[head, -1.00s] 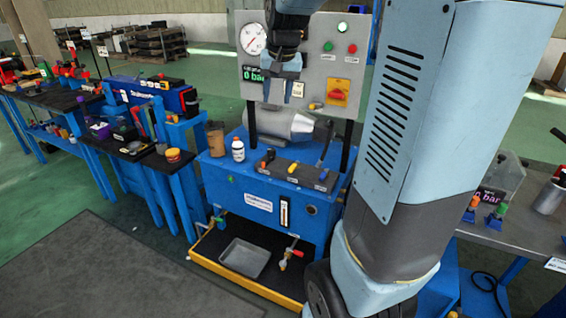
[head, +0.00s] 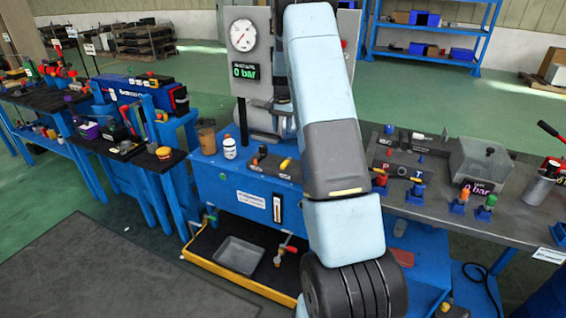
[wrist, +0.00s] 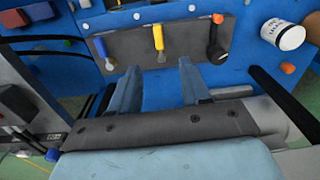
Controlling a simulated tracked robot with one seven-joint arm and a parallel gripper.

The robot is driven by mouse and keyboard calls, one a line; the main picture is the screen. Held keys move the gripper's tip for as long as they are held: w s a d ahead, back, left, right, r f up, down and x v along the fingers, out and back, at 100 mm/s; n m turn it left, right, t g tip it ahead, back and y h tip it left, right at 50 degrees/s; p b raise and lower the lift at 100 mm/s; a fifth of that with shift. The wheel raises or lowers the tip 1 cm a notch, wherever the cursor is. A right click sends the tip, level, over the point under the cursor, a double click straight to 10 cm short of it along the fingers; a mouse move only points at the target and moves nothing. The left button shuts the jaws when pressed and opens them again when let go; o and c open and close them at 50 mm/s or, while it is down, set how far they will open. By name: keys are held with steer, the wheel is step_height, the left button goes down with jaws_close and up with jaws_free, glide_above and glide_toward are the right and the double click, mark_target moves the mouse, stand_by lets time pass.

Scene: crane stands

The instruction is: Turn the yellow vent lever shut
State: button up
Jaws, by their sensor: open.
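The yellow vent lever (head: 287,163) is on a dark valve block on top of the blue power unit. In the wrist view the yellow lever (wrist: 158,37) is the middle of three, with its handle pointing up the picture. My gripper (wrist: 158,78) is open and empty, its two blue-grey fingers apart. In that picture the lever's base lies just beyond the gap between the fingertips; I cannot tell the height between them. In the head view my arm hides the gripper and the block's right part.
In the wrist view a blue lever (wrist: 100,47) stands left of the yellow one and an orange-tipped black lever (wrist: 217,35) right. A white bottle (head: 229,147) stands close by. A silver motor (wrist: 262,110) is beside my gripper. The display (head: 245,72) reads 0 bar.

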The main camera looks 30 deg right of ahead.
glide_above(285, 163)
step_height(285, 163, down, 4)
steer(key=shift+m, duration=0.3)
step_height(285, 163, down, 14)
steer(key=shift+w+r, duration=0.15)
steer(key=shift+c, duration=0.3)
jaws_close()
stand_by(0.3)
